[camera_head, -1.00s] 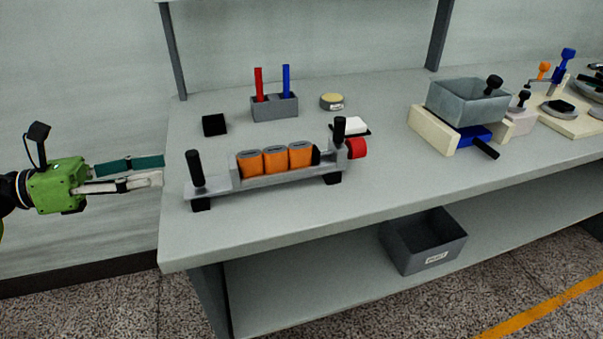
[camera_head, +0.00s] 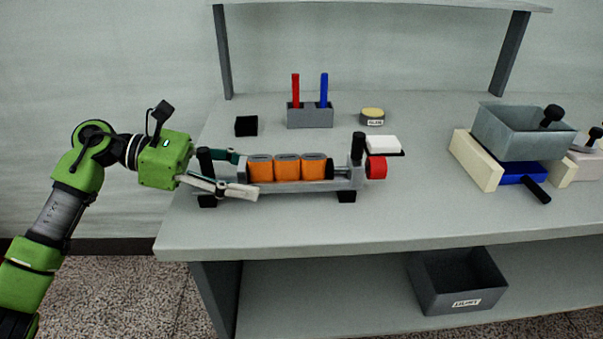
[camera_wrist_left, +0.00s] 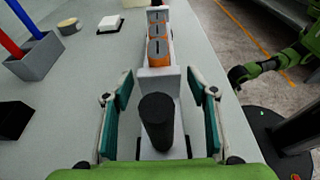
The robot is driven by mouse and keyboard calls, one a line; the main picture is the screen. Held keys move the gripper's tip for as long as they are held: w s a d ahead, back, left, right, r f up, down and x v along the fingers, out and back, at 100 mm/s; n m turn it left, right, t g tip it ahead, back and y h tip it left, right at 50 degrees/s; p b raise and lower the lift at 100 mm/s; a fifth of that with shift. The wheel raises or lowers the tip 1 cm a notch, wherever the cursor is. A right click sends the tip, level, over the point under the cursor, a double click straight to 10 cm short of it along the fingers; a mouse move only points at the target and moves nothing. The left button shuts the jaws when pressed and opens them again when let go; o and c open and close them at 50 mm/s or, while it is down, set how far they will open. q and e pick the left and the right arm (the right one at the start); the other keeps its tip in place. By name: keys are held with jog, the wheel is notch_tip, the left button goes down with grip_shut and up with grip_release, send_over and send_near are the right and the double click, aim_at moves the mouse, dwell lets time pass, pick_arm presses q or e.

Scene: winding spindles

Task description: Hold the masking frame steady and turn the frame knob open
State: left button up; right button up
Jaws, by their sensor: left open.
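The masking frame (camera_head: 300,185) is a long grey holder on the bench with orange blocks (camera_head: 287,168) in it. A black post stands at each end, the left post (camera_head: 204,162) and the right post (camera_head: 358,148). The red frame knob (camera_head: 376,168) is at its right end. My left gripper (camera_head: 243,175) is open at the frame's left end, one finger on the far side and one on the near side. In the left wrist view the left post (camera_wrist_left: 156,122) stands between the open fingers (camera_wrist_left: 160,85), with gaps on both sides. My right gripper does not show.
Behind the frame are a black block (camera_head: 246,126), a grey holder (camera_head: 310,117) with a red and a blue rod, and a yellow-topped round tin (camera_head: 372,115). A white pad (camera_head: 383,143) lies close to the knob. Bench front is clear.

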aim_at(271, 183)
pick_arm(q)
jog(key=b+x, duration=0.1)
jog(key=x, duration=0.2)
jog(key=shift+s+d+f, duration=0.15)
jog(key=shift+d+f, duration=0.1)
jog(key=shift+d, duration=0.05)
jog(key=shift+d+f, duration=0.15)
jog(key=shift+d, duration=0.4)
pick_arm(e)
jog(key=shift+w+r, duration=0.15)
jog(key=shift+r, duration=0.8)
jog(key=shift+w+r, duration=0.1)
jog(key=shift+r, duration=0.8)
